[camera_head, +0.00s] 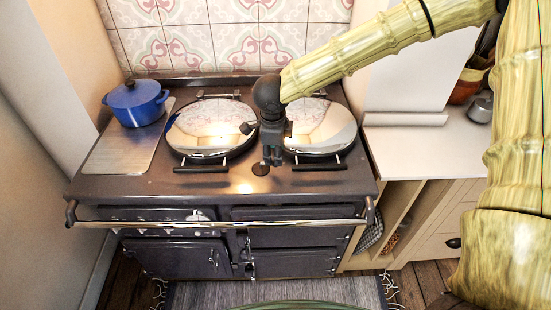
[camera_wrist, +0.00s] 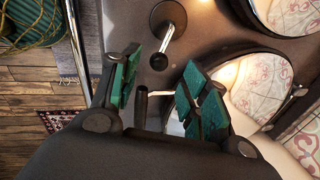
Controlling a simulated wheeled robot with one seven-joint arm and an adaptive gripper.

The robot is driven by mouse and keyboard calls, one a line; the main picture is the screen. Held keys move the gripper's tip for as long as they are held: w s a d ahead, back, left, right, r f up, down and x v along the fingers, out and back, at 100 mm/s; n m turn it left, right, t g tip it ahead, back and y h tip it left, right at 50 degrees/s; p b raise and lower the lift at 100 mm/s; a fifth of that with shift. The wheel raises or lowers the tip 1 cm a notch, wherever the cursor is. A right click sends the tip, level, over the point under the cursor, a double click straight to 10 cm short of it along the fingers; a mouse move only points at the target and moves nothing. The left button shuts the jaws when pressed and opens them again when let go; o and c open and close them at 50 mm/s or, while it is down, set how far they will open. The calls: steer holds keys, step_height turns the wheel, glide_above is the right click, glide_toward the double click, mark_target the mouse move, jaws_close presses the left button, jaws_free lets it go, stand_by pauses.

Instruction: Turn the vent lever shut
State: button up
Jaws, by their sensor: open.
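My gripper (camera_head: 272,162) points down just above and beside the disc. In the wrist view my gripper (camera_wrist: 160,78) has its teal-padded fingers apart, with the lever's knob beyond the gap. A dark round post shows between the fingers; I cannot tell what it belongs to. Contact with the lever is not visible.
The dark range cooker (camera_head: 115,189) has two shiny lids, left (camera_head: 208,130) and right (camera_head: 322,128), flanking my gripper. A blue pot (camera_head: 136,103) stands at the back left. A front rail (camera_head: 215,224) runs along the cooker. A pale counter (camera_head: 415,150) is at right.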

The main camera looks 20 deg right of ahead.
steer(key=shift+w+d+f+p, duration=0.1)
steer(key=shift+d+f+p, duration=0.05)
steer(key=shift+f, duration=0.75)
steer(key=shift+w+d+f+p, duration=0.1)
steer(key=shift+f+p, duration=0.1)
steer(key=shift+f, duration=0.65)
steer(key=shift+w+d+f+p, duration=0.1)
steer(key=shift+d+f+p, duration=0.05)
steer(key=shift+f, duration=0.75)
jaws_close()
